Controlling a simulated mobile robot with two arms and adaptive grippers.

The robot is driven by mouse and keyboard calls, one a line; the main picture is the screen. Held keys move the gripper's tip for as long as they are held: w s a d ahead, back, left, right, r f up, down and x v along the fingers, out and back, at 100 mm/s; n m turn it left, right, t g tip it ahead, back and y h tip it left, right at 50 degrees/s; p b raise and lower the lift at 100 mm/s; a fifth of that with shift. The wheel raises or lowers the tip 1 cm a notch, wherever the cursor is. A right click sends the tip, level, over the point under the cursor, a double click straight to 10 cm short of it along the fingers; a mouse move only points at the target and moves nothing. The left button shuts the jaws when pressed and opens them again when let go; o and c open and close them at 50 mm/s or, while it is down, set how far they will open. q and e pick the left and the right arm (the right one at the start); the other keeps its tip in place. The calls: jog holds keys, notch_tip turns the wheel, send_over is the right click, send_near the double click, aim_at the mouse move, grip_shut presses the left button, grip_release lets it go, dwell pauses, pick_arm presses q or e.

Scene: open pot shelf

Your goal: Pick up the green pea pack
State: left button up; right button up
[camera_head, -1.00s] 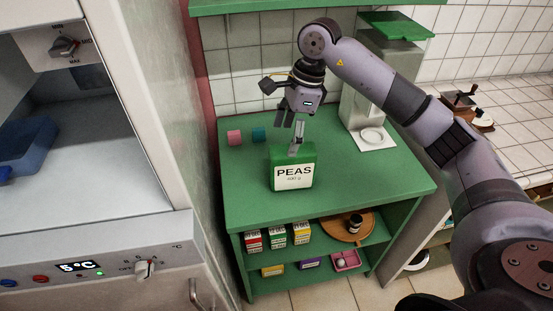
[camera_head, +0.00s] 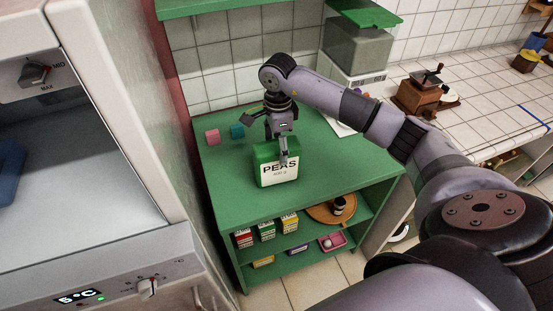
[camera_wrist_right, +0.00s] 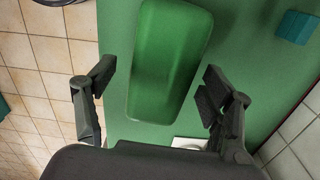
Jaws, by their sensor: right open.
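The green pea pack (camera_head: 279,174) stands upright on the green shelf unit's top, its white PEAS label facing the head camera. My right gripper (camera_head: 275,150) is at the pack's upper part, one finger showing in front of the label. In the right wrist view the green top of the pack (camera_wrist_right: 170,60) lies between the two spread fingers of my right gripper (camera_wrist_right: 155,92), with a gap on both sides. The gripper is open and holds nothing. My left gripper is not in view.
A clear dispenser with green lid (camera_head: 357,50) stands behind my arm. Small boxes and a round wooden tray (camera_head: 322,214) are on the shelf below. A white appliance (camera_head: 90,130) is at left.

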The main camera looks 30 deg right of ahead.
jog(key=f+p, duration=0.1)
jog(key=f, duration=0.1)
jog(key=f+p, duration=0.1)
jog(key=f, duration=0.1)
jog(key=shift+w+a+f+p, duration=0.1)
jog(key=shift+a+p, duration=0.1)
jog(key=shift+p, duration=0.1)
jog(key=shift+f, duration=0.55)
jog(key=shift+c, duration=0.6)
jog(key=c, duration=1.4)
jog(key=shift+c, duration=0.6)
jog(key=shift+d+r, duration=0.1)
jog(key=shift+r, duration=0.05)
